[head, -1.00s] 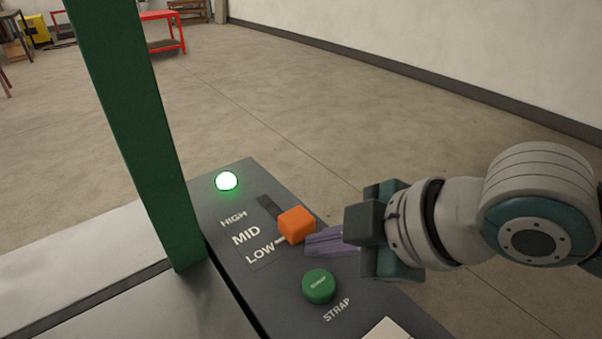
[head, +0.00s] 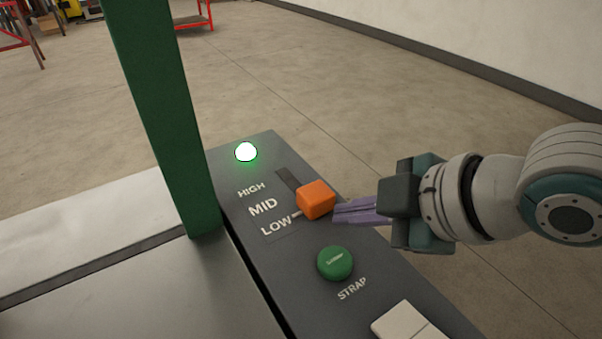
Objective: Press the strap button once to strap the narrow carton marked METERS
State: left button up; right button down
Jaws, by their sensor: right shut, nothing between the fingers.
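The green round strap button (head: 335,263) sits on the dark control panel (head: 290,279), with the word STRAP printed beside it. An orange slider knob (head: 316,199) stands at the LOW end of its slot, its pointer by LOW. My right gripper (head: 338,212) is shut and empty, its purple fingers pointing left with the tips close to the right side of the orange knob. I cannot tell whether they touch it. The fingers are above and behind the strap button, apart from it. The carton marked METERS and my left gripper are not in view.
A lit green-white lamp (head: 246,152) is at the panel's far end. A green post (head: 165,120) rises left of the panel beside a grey metal table surface (head: 150,290). A white block (head: 408,322) lies at the panel's near end. The floor beyond is open.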

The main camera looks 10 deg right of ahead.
pick_arm(q)
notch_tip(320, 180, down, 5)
jog(key=b, duration=0.3)
jog(key=shift+b, duration=0.4)
pick_arm(e)
send_over(344, 263)
notch_tip(344, 263, down, 4)
jog(key=shift+f, duration=0.25)
pick_arm(q)
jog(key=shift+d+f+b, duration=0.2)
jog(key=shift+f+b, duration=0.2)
jog(key=shift+b, duration=0.05)
pick_arm(e)
jog(key=shift+f, duration=0.9)
jog(key=shift+f, duration=0.1)
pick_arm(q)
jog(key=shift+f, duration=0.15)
pick_arm(e)
jog(key=shift+f, duration=0.3)
pick_arm(q)
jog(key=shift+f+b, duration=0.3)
jog(key=shift+b, duration=0.2)
pick_arm(e)
jog(key=shift+f, duration=0.55)
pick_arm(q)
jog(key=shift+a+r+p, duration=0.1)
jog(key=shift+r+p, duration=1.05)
pick_arm(e)
jog(key=shift+r, duration=1)
